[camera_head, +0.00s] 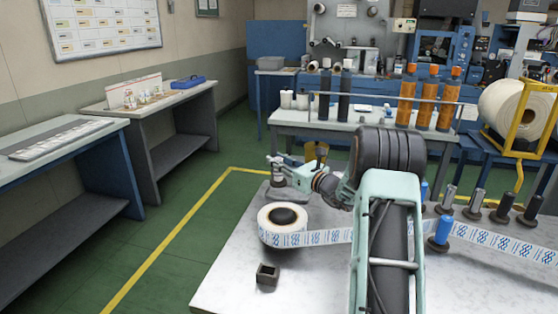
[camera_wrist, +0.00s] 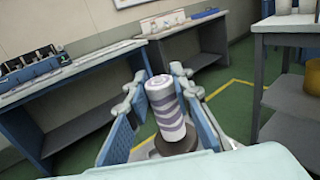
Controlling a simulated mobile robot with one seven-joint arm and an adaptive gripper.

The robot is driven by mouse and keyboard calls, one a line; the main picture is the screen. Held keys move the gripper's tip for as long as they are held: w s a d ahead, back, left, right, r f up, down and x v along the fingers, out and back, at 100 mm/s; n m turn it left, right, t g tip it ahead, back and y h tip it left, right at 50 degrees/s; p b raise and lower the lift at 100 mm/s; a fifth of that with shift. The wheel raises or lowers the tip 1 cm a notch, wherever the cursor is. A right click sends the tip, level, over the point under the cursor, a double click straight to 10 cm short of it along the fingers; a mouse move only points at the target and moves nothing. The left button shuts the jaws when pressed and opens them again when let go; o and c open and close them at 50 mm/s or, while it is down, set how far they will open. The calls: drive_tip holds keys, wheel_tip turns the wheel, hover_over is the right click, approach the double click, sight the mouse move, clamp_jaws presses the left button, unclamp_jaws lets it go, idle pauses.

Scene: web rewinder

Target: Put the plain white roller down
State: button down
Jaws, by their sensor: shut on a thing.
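A white roller with grey-violet bands (camera_wrist: 166,108) stands upright between the two blue finger pads of my gripper (camera_wrist: 160,112) in the wrist view. It is not plain white in this view. A dark round base (camera_wrist: 176,148) shows at its lower end; whether the roller rests on it I cannot tell. In the head view my gripper (camera_head: 282,174) is at the far left corner of the light worktable (camera_head: 225,283), shut on this roller, which is small and partly covered there.
A printed web runs from a large roll (camera_head: 282,219) rightward past a blue roller (camera_head: 441,231). A small dark square holder (camera_head: 267,275) stands near the front. Several posts stand at the right. Short white rolls (camera_head: 286,98) stand on the back table. Green floor lies left.

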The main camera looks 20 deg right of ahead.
drive_tip(key=shift+w+f+b, duration=0.2)
drive_tip(key=shift+f+b, duration=0.15)
drive_tip(key=shift+f, duration=1.1)
drive_tip(key=c, duration=2)
unclamp_jaws()
drive_tip(key=shift+s+f, duration=0.1)
drive_tip(key=shift+f, duration=0.25)
drive_tip(key=shift+c, duration=0.2)
drive_tip(key=o, duration=0.4)
drive_tip(key=shift+c, duration=0.2)
drive_tip(key=shift+r, duration=0.1)
drive_tip(key=p+v, duration=0.1)
drive_tip(key=v, duration=1.1)
